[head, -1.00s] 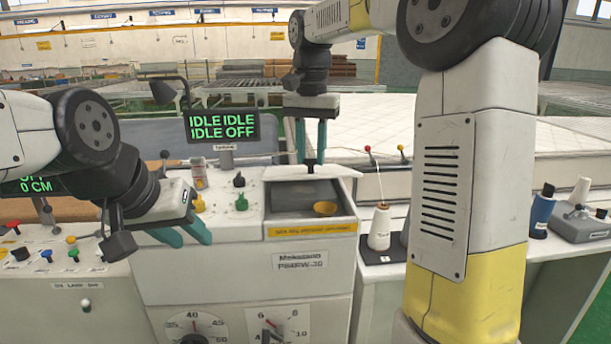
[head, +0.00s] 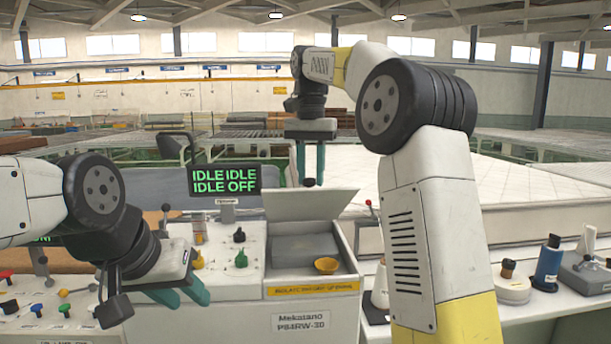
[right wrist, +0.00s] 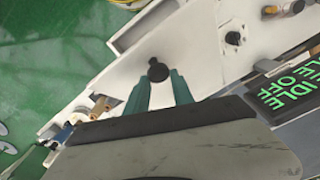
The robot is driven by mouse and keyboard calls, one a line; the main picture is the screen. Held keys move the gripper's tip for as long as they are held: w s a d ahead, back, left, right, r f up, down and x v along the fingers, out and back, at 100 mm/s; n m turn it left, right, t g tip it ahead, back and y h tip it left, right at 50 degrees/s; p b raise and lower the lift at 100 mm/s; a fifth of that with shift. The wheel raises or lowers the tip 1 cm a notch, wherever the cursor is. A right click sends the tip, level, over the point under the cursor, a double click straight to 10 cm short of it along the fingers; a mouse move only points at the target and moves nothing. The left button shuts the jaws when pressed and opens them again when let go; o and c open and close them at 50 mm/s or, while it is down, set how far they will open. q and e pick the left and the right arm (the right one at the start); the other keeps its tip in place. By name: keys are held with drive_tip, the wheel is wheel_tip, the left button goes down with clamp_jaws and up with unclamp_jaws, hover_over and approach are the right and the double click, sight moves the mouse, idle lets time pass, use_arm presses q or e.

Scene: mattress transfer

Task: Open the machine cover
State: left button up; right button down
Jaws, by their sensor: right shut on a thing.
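The machine cover (head: 305,205) is a pale lid at the back of the machine's top compartment (head: 310,248). It stands tilted up, and the compartment shows open below it. My right gripper (head: 310,183) points down at the cover's top edge, with its teal fingers at the black knob. In the right wrist view the fingers (right wrist: 158,88) meet the dark round knob (right wrist: 158,70) on the pale cover (right wrist: 185,50). My left gripper (head: 184,294) hangs over the panel left of the compartment, its fingers apart with nothing visible between them.
A green knob (head: 241,258) and a green-lettered display (head: 224,180) are left of the cover. My right arm hides part of that counter.

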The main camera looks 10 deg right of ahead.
drive_tip(key=shift+w+a+f, duration=0.1)
drive_tip(key=shift+w+a, duration=0.05)
drive_tip(key=shift+a, duration=0.25)
drive_tip(key=c, duration=1.1)
unclamp_jaws()
drive_tip(key=shift+w+a, duration=0.15)
drive_tip(key=shift+d, duration=0.2)
drive_tip(key=shift+a+r, duration=0.1)
drive_tip(key=shift+r, duration=1.6)
drive_tip(key=s+a+r, duration=0.1)
drive_tip(key=s+a, duration=0.1)
drive_tip(key=s, duration=1.4)
drive_tip(key=shift+r, duration=0.3)
